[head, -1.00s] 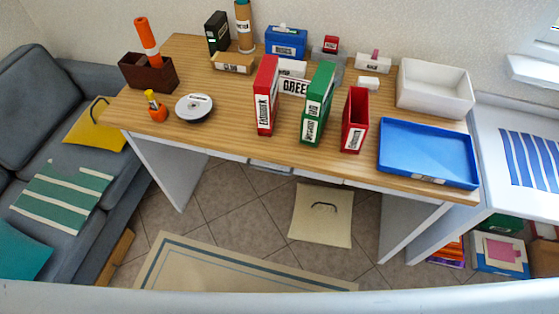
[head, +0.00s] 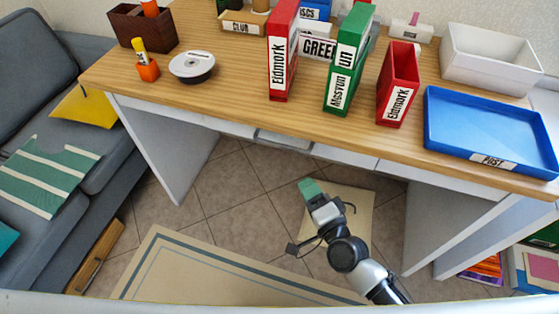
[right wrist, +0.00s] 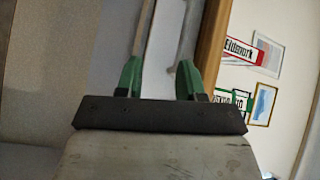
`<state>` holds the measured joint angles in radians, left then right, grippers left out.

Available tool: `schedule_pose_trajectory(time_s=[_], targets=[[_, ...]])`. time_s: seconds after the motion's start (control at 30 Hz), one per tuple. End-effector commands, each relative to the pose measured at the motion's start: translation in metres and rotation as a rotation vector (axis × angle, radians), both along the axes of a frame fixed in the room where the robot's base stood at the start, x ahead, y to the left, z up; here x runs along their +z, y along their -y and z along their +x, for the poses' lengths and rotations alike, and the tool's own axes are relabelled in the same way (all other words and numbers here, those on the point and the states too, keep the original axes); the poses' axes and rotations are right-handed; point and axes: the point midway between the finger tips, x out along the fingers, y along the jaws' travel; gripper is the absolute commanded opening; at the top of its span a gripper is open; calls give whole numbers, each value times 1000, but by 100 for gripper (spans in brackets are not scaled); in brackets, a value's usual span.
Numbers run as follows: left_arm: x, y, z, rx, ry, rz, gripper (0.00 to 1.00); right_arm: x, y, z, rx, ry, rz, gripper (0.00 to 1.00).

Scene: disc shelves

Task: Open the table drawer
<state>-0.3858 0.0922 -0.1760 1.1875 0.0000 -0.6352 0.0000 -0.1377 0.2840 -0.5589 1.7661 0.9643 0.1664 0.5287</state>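The wooden-topped table (head: 225,95) fills the head view, with a white drawer front (head: 345,156) under its front edge. A grey handle-like piece (head: 282,140) shows below that edge, left of the middle. No gap shows at the drawer. My right gripper (head: 310,189) has green fingers and is in front of the table, below and apart from the drawer front. The table's wooden edge (right wrist: 210,45) runs upright there, beside a pale white surface. My left gripper is not in view.
A grey sofa (head: 45,90) is at left. Table side panels flank the open floor.

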Motion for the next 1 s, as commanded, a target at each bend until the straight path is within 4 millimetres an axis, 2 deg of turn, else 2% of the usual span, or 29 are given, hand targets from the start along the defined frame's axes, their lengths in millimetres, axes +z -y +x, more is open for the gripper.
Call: schedule_pose_trajectory(time_s=[0.03,0.2,0.37,0.7,0.83,1.0], targets=[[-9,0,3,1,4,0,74,6,-4,-1,9,17,59,38],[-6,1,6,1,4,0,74,29,-11,1,21,32,147,38],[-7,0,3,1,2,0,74,33,-20,20,20,32,148,38],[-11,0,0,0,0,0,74,40,-49,75,21,31,144,38],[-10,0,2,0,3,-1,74,41,-55,86,20,30,142,38],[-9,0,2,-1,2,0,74,42,-58,92,21,30,140,38]])
